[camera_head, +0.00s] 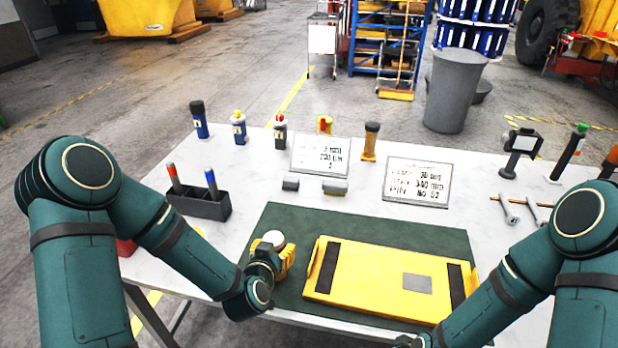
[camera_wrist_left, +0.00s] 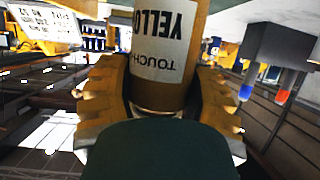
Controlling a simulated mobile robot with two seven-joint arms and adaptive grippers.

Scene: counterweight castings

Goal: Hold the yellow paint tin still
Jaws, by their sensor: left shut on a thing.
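The yellow paint tin (camera_head: 274,238) shows in the head view mostly as a pale round top above my left gripper (camera_head: 279,258), at the left end of the dark green mat (camera_head: 360,222). The gripper hides its lower part. In the left wrist view the tin (camera_wrist_left: 163,45) appears upside down, with a white label reading "YELLO" and "TOUCH". The yellow fingers of my left gripper (camera_wrist_left: 162,92) are shut on it from both sides. Whether the tin touches the mat I cannot tell. My right arm enters at the lower right; its gripper is out of frame.
A yellow panel (camera_head: 385,283) with dark strips lies on the mat, right of the tin. A dark holder (camera_head: 202,205) with red and blue markers stands to the left. Two written signs (camera_head: 320,155) and several bottles stand farther back on the white table (camera_head: 250,172).

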